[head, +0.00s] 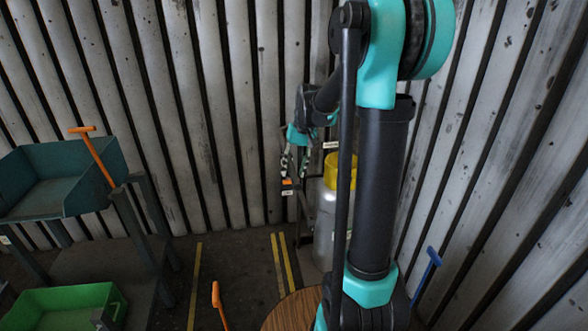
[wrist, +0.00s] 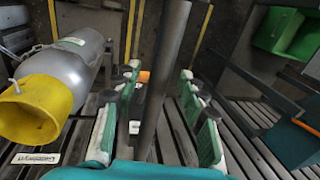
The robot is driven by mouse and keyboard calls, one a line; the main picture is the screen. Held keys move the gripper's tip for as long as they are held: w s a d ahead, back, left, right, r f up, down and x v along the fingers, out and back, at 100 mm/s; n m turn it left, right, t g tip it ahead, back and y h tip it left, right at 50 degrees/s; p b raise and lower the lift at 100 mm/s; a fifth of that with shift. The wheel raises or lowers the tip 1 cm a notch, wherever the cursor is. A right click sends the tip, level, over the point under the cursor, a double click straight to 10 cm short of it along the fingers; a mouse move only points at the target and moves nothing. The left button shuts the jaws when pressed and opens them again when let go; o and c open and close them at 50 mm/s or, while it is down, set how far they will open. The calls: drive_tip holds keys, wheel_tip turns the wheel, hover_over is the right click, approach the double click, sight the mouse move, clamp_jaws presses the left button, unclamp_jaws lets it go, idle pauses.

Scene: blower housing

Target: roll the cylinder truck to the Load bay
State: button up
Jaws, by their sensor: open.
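The grey cylinder (head: 325,222) with a yellow collar (head: 338,168) stands upright by the back wall, partly hidden behind my arm. It also shows at the left of the wrist view (wrist: 75,55). My gripper (head: 290,165) is open just left of the collar. In the wrist view, a dark bar (wrist: 166,75) runs between the open fingers (wrist: 159,76), with gaps on both sides. It looks like the truck's handle or post; I cannot tell which. A small orange-and-black piece (head: 288,187) is below the fingers. The truck's base is mostly hidden. No readable Load bay sign shows.
A teal tray cart (head: 95,160) with an orange handle stands at left, above a green bin (head: 70,291). Yellow floor lines (head: 281,262) run left of the cylinder. A round wooden top (head: 287,312) and a blue handle (head: 428,270) are near. Slatted walls close the back and right.

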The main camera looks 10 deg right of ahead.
clamp_jaws()
idle(0.4)
drive_tip(key=a, duration=5.6)
unclamp_jaws()
wheel_tip(320, 180, up, 12)
drive_tip(key=d, duration=0.2)
drive_tip(key=shift+d, duration=0.25)
